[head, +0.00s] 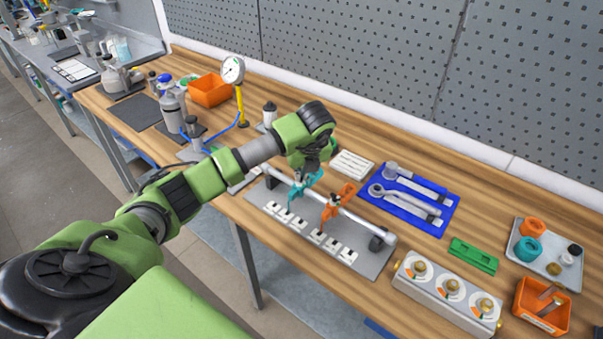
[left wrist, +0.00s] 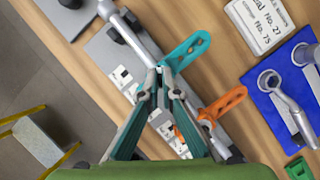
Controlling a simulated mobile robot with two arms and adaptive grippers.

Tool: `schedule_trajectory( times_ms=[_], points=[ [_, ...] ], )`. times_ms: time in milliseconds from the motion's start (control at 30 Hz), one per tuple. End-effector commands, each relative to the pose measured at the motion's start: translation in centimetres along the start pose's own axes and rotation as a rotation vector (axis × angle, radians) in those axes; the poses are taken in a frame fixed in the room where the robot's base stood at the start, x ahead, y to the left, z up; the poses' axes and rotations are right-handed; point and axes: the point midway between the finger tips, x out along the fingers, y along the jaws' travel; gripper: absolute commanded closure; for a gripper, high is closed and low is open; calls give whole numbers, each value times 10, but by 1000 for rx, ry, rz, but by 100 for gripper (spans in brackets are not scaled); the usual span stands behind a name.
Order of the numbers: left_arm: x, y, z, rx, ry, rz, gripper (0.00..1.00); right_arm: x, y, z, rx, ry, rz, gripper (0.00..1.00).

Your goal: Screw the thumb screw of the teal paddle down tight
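The teal paddle (head: 305,186) sits on a metal shaft (head: 370,228) lying along a grey plate. In the left wrist view the teal paddle (left wrist: 187,50) points up and to the right from the shaft. My left gripper (head: 293,192) is over the teal paddle's hub, pointing down. In the left wrist view its fingers (left wrist: 162,74) come together to a narrow gap at the hub, and appear shut on the thumb screw, which they hide. An orange paddle (head: 342,198) sits beside it on the same shaft. My right gripper is out of view.
A blue mat (head: 432,227) with wrenches lies right of the shaft, with a white printed card (head: 352,164) behind. A box with several knobs (head: 450,288) and a green block (head: 474,256) are at the right. A pressure gauge (head: 232,70) stands behind my left arm.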

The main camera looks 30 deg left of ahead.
Motion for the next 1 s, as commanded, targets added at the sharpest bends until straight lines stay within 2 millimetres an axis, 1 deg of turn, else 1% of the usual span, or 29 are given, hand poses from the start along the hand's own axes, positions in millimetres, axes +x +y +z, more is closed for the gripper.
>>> schedule_trajectory(
  times_ms=[167, 367, 700, 1000],
  points=[
    [2, 1, 0, 43, -2, -18, 100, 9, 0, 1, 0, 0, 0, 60],
    [4, 2, 0, 156, -4, -66, 100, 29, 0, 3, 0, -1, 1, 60],
    [5, 5, 1, 443, -5, -185, 100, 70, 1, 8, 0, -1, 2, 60],
    [4, 6, 3, 704, -5, -295, 100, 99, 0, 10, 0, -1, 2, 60]
  ],
)
